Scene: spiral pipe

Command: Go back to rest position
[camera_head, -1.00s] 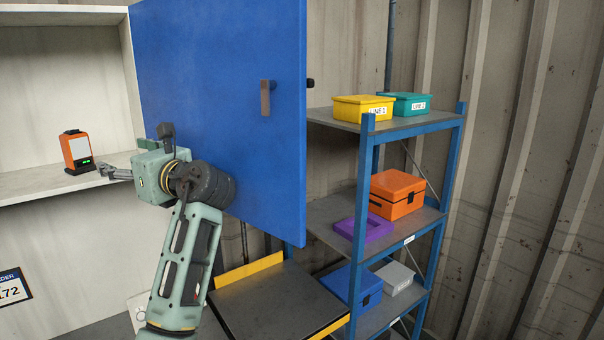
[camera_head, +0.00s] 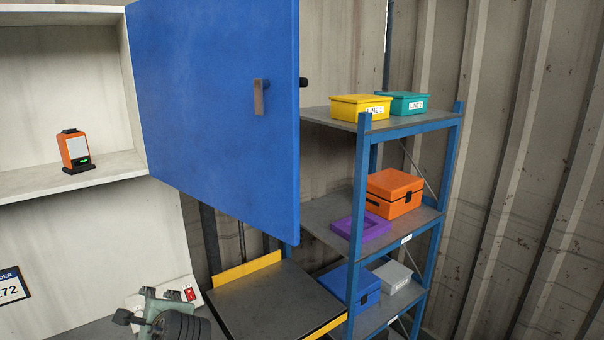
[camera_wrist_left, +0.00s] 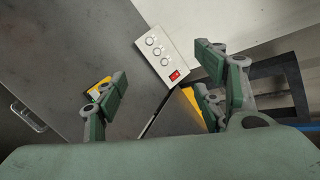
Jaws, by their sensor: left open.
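My left gripper (camera_wrist_left: 162,84) shows in the left wrist view with its fingers spread apart and nothing between them. Behind the fingers in that view is a grey control box (camera_wrist_left: 158,46) with several round knobs and a red switch. In the head view only my left wrist shows, low at the bottom edge left of centre, in front of the control box, whose red switch peeks out beside it. The fingers are hidden there. The orange device (camera_head: 76,150) with a pale screen and green light stands upright on the cabinet shelf, clear of my arm. My right gripper is not in view.
The blue cabinet door (camera_head: 215,110) stands open above my left wrist. A dark table (camera_head: 265,300) with yellow edges is to the wrist's right. A blue rack (camera_head: 359,200) at the right holds yellow, teal, orange, purple, blue and grey containers.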

